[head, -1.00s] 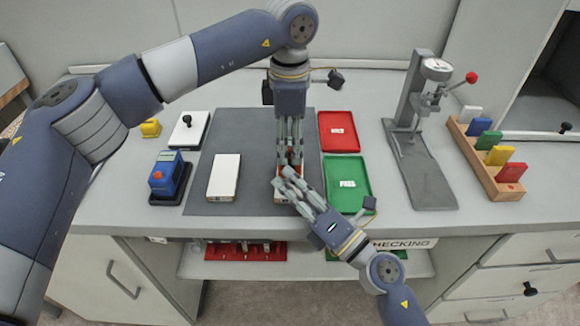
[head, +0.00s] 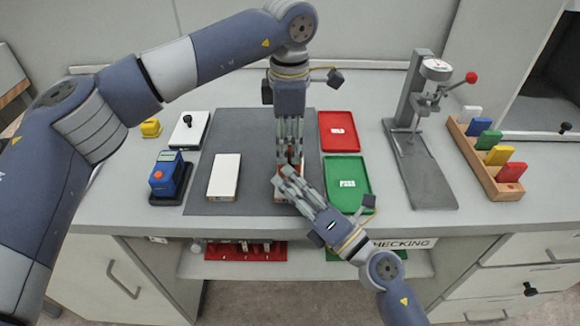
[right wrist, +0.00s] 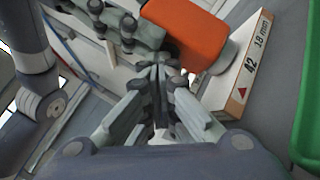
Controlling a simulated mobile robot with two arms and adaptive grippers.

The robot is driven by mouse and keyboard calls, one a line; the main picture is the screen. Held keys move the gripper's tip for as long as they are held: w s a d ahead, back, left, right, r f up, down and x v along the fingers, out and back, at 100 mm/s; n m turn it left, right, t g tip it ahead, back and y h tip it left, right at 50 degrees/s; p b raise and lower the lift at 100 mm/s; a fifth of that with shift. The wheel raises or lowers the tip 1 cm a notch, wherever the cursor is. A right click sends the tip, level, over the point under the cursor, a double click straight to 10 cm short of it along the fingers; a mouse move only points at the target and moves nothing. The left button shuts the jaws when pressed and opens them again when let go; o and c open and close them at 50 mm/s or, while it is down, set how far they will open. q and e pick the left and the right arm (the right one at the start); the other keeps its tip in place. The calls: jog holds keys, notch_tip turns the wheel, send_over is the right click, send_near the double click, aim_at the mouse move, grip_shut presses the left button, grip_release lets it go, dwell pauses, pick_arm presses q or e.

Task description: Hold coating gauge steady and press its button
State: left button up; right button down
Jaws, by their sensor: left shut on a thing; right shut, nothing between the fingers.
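The coating gauge looks like an orange-red body (right wrist: 185,32) in the right wrist view. In the head view only small red patches of it (head: 291,169) show between the fingers. It stands at a panel on the grey mat. My left gripper (head: 290,160) reaches down from behind and is shut on the gauge. My right gripper (head: 284,174) comes from the front right, shut and empty, with its fingertips (right wrist: 157,68) close beside the gauge. The button is hidden, and I cannot tell whether the fingertips touch it.
A panel edge marked "42 18 mm" (right wrist: 250,62) shows beside the gauge. A white panel (head: 224,176) lies left on the mat (head: 258,130). A blue device (head: 167,177) stands further left. Red (head: 338,126) and green (head: 338,168) trays lie right, before a grey press stand (head: 428,180).

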pick_arm(q)
jog(key=shift+f, duration=0.25)
pick_arm(e)
jog(key=shift+s+d+f, duration=0.1)
jog(key=shift+s+f, duration=0.25)
jog(key=shift+f, duration=0.4)
pick_arm(q)
jog(key=shift+d+r, duration=0.1)
pick_arm(e)
jog(key=shift+s, duration=0.2)
jog(key=shift+d, duration=0.1)
jog(key=shift+s, duration=0.1)
pick_arm(q)
jog(key=shift+w, duration=0.2)
pick_arm(e)
jog(key=shift+s, duration=0.6)
jog(key=shift+s+r, duration=0.15)
jog(key=shift+s, duration=0.7)
jog(key=shift+s+r, duration=0.1)
jog(key=shift+s, duration=0.75)
pick_arm(q)
jog(key=o, duration=1.2)
jog(key=shift+c, duration=0.2)
